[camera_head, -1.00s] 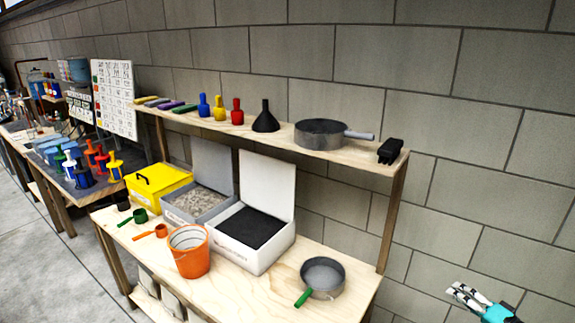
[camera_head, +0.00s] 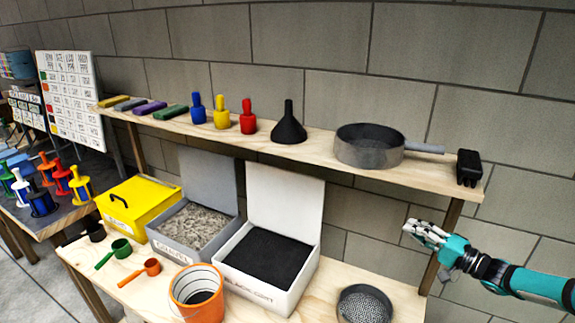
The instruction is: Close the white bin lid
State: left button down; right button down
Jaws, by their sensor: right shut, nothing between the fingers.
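The white bin (camera_head: 292,284) stands on the wooden bench and holds black grit (camera_head: 262,257). Its white lid (camera_head: 285,195) stands open and upright at the back edge, just under the shelf. My right gripper (camera_head: 412,230) is shut and empty. It is to the right of the bin, near the shelf's right post, pointing left, and apart from the lid. My left gripper is out of view.
A grey bin (camera_head: 165,246) with its lid up stands left of the white bin, beside a closed yellow box (camera_head: 140,207). An orange bucket (camera_head: 197,295) and a sieve (camera_head: 364,305) are in front. The shelf (camera_head: 330,160) holds a pan (camera_head: 368,147) and a funnel (camera_head: 289,127).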

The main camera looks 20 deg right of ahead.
aim_at(289, 204)
jog(key=i+j, duration=0.2)
jog(key=i, duration=0.2)
jog(key=i+j, duration=0.25)
jog(key=i, duration=0.15)
